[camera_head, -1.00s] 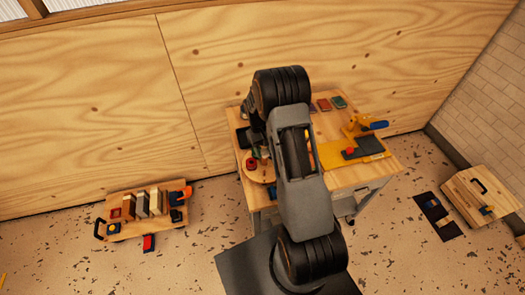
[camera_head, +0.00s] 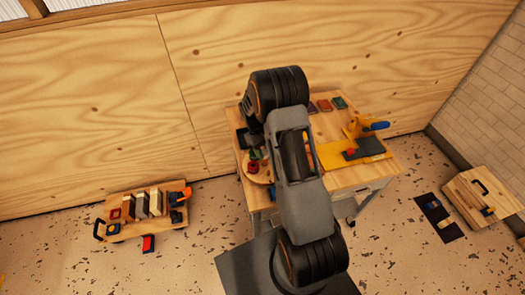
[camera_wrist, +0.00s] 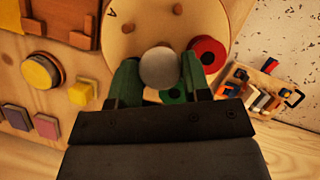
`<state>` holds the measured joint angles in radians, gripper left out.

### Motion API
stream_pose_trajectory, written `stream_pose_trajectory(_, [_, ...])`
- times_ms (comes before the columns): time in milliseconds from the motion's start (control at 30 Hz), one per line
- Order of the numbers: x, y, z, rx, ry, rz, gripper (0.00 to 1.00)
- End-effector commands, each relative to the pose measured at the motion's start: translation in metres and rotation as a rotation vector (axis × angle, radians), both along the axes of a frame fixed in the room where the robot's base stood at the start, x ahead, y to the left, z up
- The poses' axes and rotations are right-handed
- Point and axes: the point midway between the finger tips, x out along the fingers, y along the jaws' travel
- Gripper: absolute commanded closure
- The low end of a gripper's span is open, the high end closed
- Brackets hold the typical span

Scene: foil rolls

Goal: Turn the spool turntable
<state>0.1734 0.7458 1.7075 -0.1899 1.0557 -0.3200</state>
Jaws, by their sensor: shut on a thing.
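The spool turntable is a round wooden disc (camera_wrist: 128,30) with short pegs and a letter A, at the top of the wrist view. In the head view its rim (camera_head: 258,179) shows at the left of the workbench, partly hidden by my arm. A pale grey round knob (camera_wrist: 160,68) stands up from it. My gripper (camera_wrist: 160,64) has its two green fingers shut on this knob, one on each side. A red spool (camera_wrist: 209,52) sits on the disc right of the fingers. A green spool (camera_wrist: 173,96) is partly hidden behind the gripper.
In the wrist view a yellow round piece (camera_wrist: 42,72) and coloured square blocks (camera_wrist: 80,93) lie left of the disc. The workbench (camera_head: 350,178) holds a yellow fixture (camera_head: 328,156) at right. A low cart (camera_head: 123,203) stands left, with open floor between.

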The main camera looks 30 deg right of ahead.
Motion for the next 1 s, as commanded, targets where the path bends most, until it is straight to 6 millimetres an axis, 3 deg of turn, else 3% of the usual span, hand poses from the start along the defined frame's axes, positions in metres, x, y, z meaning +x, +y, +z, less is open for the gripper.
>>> stream_pose_trajectory(367, [0.0045,-0.0004,0.0034,-0.002,-0.016,0.003,0.99])
stream_pose_trajectory(400, [0.0045,-0.0004,0.0036,-0.002,-0.016,0.003,0.53])
stream_pose_trajectory(633, [0.0023,-0.0007,0.0019,-0.002,-0.009,0.001,0.31])
stream_pose_trajectory(1000, [0.0049,-0.0001,0.0091,-0.002,-0.006,-0.001,0.31])
